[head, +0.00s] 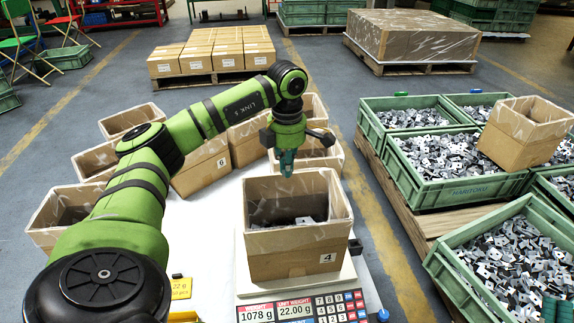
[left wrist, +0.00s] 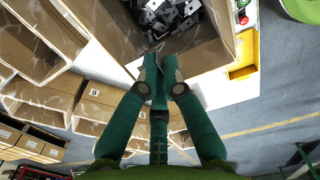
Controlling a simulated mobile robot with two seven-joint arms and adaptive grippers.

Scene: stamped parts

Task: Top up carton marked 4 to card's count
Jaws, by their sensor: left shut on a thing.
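The carton marked 4 (head: 290,262) stands open on the scale (head: 345,278), with several grey stamped parts (head: 296,220) inside. The scale reads 1078 g, with unit weight 22.00 g. A yellow card (head: 181,288) stands left of it, partly hidden by my arm; its count is not readable. My left gripper (head: 286,170) points down at the carton's far rim. It is shut on a small grey part, mostly hidden between the fingertips (left wrist: 160,84) in the left wrist view, beside the carton's opening (left wrist: 228,30). Dark green fingers of my right gripper (head: 556,310) show at the bottom right corner.
Green crates (head: 465,190) full of stamped parts stand on a pallet at right, with a tilted open carton (head: 518,135) on them. Floor separates table and pallet.

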